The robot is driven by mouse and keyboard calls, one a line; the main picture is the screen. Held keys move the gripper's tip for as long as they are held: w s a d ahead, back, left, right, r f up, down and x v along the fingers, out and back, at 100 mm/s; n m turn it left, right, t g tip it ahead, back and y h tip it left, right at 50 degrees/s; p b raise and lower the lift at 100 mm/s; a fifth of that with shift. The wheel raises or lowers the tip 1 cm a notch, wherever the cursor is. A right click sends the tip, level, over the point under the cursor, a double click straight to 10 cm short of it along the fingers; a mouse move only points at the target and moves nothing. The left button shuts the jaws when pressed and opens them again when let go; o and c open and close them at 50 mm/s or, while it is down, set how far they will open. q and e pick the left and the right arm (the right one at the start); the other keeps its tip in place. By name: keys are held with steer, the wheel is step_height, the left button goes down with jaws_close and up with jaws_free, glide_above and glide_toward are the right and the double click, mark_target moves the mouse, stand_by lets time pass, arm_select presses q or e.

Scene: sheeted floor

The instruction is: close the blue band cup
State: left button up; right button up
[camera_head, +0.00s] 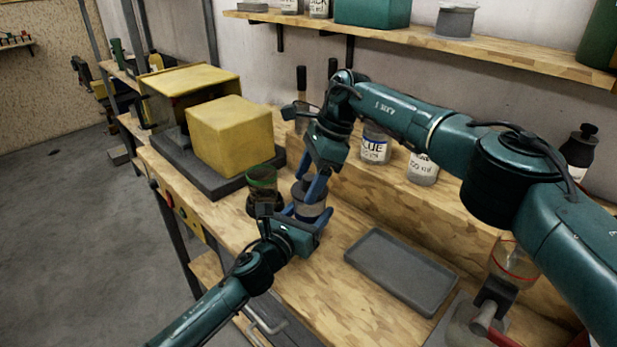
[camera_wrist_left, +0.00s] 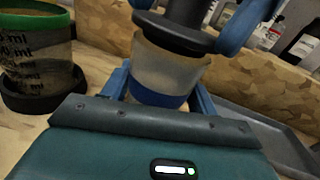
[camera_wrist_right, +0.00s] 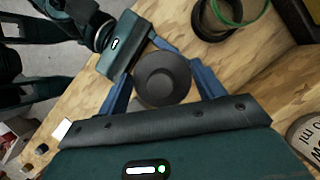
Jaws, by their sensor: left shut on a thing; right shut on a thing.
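The blue band cup (camera_head: 309,209) stands on the wooden bench; its clear wall and blue band (camera_wrist_left: 158,97) show in the left wrist view. My left gripper (camera_head: 303,214) is shut around the cup from the near side. A dark round lid (camera_wrist_left: 172,32) with a raised knob is at the cup's mouth; it also shows from above in the right wrist view (camera_wrist_right: 163,78). My right gripper (camera_head: 313,188) comes down from above and is shut on the lid. I cannot tell whether the lid is fully seated.
A green band cup (camera_head: 262,179) stands in a dark ring just left of the blue band cup. A grey tray (camera_head: 372,265) lies to the right, with a red band vessel (camera_head: 512,262) beyond it. A labelled jar (camera_head: 375,150) stands behind.

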steer(key=shift+f, duration=0.55)
steer(key=o, duration=1)
steer(key=shift+r, duration=0.15)
steer(key=v, duration=1.1)
steer(key=shift+d+r, duration=0.2)
steer(key=shift+r, duration=0.2)
arm_select(q)
steer(key=o, duration=1.4)
steer(key=shift+o, duration=0.2)
steer(key=shift+s+a, duration=0.1)
